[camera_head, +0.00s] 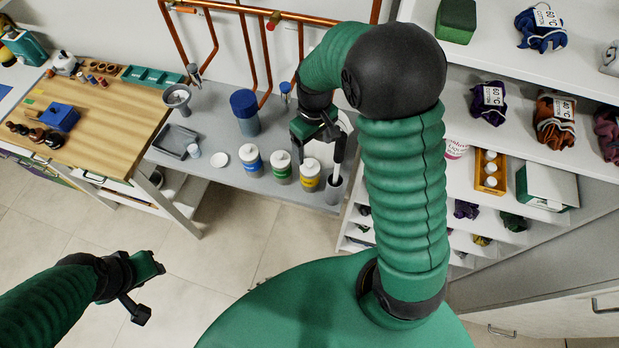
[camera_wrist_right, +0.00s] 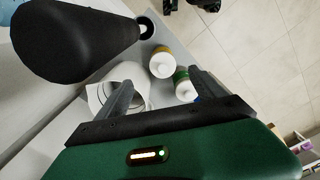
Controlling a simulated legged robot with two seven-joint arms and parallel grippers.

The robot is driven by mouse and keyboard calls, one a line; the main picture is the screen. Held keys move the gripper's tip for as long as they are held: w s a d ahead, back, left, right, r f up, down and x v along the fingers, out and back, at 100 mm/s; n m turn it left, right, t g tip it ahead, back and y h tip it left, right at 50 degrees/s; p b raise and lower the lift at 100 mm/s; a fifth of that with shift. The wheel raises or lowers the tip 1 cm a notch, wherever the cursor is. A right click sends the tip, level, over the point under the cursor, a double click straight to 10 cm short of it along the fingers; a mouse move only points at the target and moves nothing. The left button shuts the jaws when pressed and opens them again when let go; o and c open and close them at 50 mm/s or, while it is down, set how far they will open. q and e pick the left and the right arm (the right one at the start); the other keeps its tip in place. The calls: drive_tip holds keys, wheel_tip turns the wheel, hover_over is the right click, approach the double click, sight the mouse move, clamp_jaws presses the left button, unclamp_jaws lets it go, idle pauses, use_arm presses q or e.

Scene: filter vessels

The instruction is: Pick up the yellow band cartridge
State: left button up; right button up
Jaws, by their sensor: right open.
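The yellow band cartridge (camera_head: 309,175) is a white bottle with a rounded top. It stands upright at the right end of a row on the grey bench. The green band cartridge (camera_head: 282,168) and the blue band cartridge (camera_head: 252,161) stand to its left. My right gripper (camera_head: 319,148) is open above and behind the yellow one, not touching it. In the right wrist view, the yellow band cartridge (camera_wrist_right: 161,64) shows beyond the gap between the fingers, with the green band cartridge (camera_wrist_right: 185,86) beside it.
A grey cup (camera_head: 334,192) stands just right of the yellow cartridge. A white vessel (camera_wrist_right: 130,78) stands close by the right gripper's fingers. A white disc (camera_head: 220,160), a blue-topped container (camera_head: 246,112) and a grey tray (camera_head: 176,142) are farther left. Shelves stand at right.

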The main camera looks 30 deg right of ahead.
sight(312, 162)
drive_tip(key=f, duration=0.6)
drive_tip(key=f+p, duration=0.1)
drive_tip(key=f, duration=0.2)
drive_tip(key=shift+w+f, duration=0.3)
drive_tip(key=shift+w, duration=0.1)
drive_tip(key=shift+s+f, duration=0.15)
drive_tip(key=shift+f, duration=0.2)
drive_tip(key=f+p, duration=0.2)
drive_tip(key=f, duration=0.2)
drive_tip(key=shift+a, duration=0.2)
drive_tip(key=shift+w+a+f, duration=0.1)
drive_tip(key=shift+w+f, duration=0.1)
drive_tip(key=shift+f, duration=0.25)
drive_tip(key=shift+s+r, duration=0.15)
drive_tip(key=c, duration=0.7)
use_arm(q)
drive_tip(key=r, duration=0.3)
drive_tip(key=shift+w, duration=0.4)
use_arm(e)
drive_tip(key=c, duration=0.8)
drive_tip(key=shift+c, duration=0.2)
